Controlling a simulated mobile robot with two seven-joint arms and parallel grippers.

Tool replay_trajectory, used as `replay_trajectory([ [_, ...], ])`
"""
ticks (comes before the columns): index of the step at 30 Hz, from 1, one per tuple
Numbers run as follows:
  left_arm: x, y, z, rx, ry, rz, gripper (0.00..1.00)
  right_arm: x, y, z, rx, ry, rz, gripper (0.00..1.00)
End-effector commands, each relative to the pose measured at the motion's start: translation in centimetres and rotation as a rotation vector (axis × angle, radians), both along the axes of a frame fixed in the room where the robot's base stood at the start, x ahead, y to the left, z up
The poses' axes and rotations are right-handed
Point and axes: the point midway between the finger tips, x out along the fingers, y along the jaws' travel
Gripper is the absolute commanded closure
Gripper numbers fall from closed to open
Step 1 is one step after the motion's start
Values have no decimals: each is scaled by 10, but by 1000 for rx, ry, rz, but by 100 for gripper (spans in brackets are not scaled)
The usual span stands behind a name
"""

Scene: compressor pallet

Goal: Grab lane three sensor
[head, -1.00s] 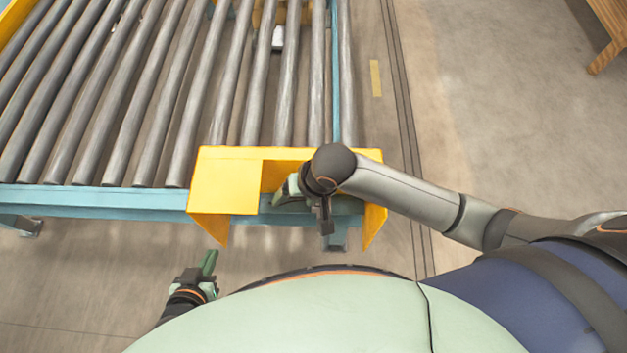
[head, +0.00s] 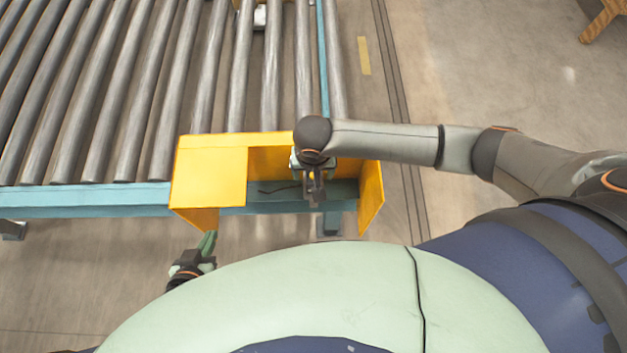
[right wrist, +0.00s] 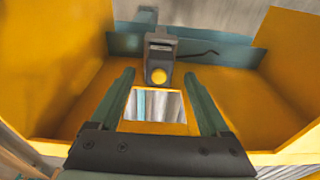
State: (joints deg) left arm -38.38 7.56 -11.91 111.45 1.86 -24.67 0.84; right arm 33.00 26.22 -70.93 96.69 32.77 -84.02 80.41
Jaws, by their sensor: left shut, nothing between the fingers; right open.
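The sensor (right wrist: 160,62) shows in the right wrist view as a small dark grey block with a round yellow face, mounted on a teal rail inside a yellow guard (right wrist: 240,105). A black cable runs from it to the right. My right gripper (right wrist: 158,78) is open, its two green fingers pointing at the sensor with the block just beyond and between the tips. In the head view my right gripper (head: 313,188) is inside the yellow guard (head: 210,175) and hides the sensor. My left gripper (head: 208,243) is shut and empty, low beside the guard's left flap.
The guard's walls stand close on both sides of my right gripper. A rectangular opening (right wrist: 155,105) shows between the fingers. The roller conveyor (head: 110,100) with its teal frame (head: 90,197) lies beyond. A small white item (head: 260,17) is among the rollers.

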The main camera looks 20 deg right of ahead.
Motion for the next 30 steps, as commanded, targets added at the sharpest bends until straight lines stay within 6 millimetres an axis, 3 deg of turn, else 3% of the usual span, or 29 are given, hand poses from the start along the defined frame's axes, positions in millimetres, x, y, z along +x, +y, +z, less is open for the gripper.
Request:
replay_trajectory([
  [7,4,-3,-10,0,5,-9,100,4,-2,-37,-1,0,0,20],
  [16,9,-4,-6,-2,-7,-12,100,5,-2,-42,0,0,0,20],
  [30,5,-4,-7,-2,0,-12,100,5,-2,-42,0,1,0,72],
])
